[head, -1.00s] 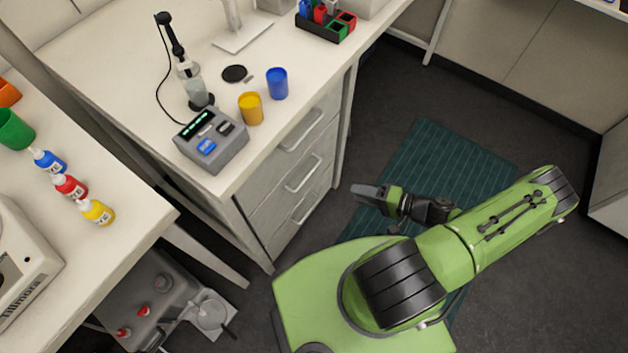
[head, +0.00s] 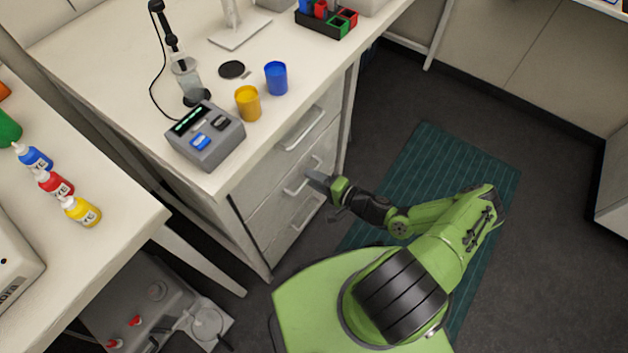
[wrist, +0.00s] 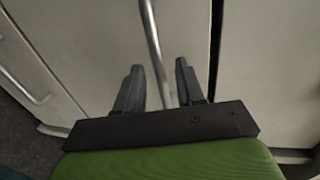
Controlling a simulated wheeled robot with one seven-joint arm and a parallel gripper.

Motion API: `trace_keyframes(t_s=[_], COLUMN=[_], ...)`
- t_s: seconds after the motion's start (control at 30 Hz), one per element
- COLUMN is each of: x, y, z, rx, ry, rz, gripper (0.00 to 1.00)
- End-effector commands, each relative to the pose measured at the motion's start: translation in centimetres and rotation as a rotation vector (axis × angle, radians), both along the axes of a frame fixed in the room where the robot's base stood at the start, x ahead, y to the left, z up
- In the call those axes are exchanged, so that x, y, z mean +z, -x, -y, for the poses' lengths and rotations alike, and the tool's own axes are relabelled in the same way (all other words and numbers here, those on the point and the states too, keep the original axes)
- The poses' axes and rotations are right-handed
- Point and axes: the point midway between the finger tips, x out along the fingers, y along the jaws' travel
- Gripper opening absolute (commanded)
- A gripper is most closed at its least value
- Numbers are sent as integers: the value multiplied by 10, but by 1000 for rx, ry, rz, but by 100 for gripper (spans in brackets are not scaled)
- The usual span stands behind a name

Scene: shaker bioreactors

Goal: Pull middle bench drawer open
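The bench drawer unit has three drawers stacked under the worktop, all flush with the front. The middle drawer (head: 262,209) carries a metal bar handle (head: 297,186). My gripper (head: 318,181) is at the right end of that handle in the head view. In the wrist view my gripper (wrist: 158,85) is open, and the handle bar (wrist: 155,50) runs between its two fingers. The top drawer handle (head: 302,129) and bottom drawer handle (head: 305,211) are free.
The worktop above holds a grey meter (head: 206,137), a yellow cup (head: 248,104) and a blue cup (head: 276,79) near its front edge. A second bench with dropper bottles stands at left. A green mat (head: 450,165) lies on open floor at right.

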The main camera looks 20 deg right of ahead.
Motion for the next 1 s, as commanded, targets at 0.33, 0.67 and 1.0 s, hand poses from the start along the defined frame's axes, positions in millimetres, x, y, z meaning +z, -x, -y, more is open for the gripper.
trace_keyframes(t_s=[0.33,0.67,1.0], x=[0,0,-1], y=[-3,-3,1], z=[-2,-2,1], rx=[-1,0,0], ry=[2,1,1], rz=[0,0,-2], gripper=[29,0,0])
